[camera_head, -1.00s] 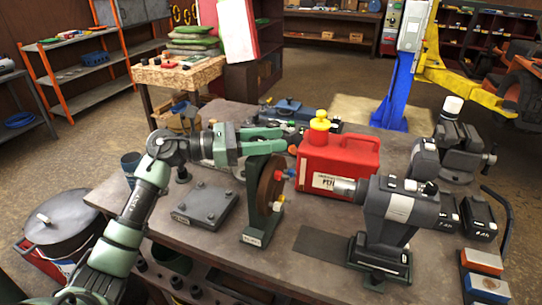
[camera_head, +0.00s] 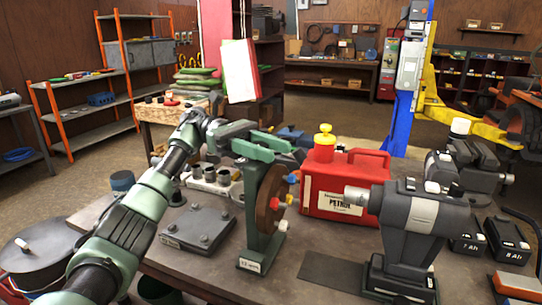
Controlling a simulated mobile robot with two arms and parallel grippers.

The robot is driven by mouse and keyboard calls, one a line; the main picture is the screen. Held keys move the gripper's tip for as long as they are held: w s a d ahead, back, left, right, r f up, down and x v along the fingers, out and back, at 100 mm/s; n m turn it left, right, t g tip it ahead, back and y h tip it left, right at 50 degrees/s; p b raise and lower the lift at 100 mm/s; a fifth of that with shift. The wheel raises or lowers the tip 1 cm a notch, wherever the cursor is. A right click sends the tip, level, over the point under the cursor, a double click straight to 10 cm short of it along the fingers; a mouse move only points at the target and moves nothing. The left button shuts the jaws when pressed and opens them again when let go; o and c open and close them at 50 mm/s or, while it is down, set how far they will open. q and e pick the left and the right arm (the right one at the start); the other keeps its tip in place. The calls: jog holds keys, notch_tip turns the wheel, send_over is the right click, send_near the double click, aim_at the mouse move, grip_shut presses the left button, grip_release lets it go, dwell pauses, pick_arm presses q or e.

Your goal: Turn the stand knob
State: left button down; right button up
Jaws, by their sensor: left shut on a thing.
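The green stand (camera_head: 262,215) stands upright on the workbench and carries a brown disc (camera_head: 269,195) on its right side. Small blue, red, and white handles (camera_head: 283,225) stick out from the disc. My left gripper (camera_head: 275,148) reaches in from the left to the top of the stand. It is shut there on the stand knob, which the jaws and the stand's head mostly hide. My right gripper is not in view.
A red petrol can (camera_head: 345,185) with a yellow cap stands just right of the disc. A grey machine (camera_head: 420,215) stands further right. A dark plate with bolts (camera_head: 198,228) lies left of the stand. Batteries (camera_head: 508,240) sit at the bench's right.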

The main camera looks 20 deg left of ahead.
pick_arm(q)
jog(key=shift+s+m+g, duration=0.1)
jog(key=shift+m+g, duration=0.4)
jog(key=shift+g, duration=0.2)
jog(key=c, duration=0.9)
grip_release()
jog(key=shift+r+b, duration=0.1)
jog(key=shift+b, duration=0.2)
jog(key=shift+r, duration=0.3)
notch_tip(320, 180, up, 19)
jog(key=p, duration=1)
jog(key=shift+r, duration=0.1)
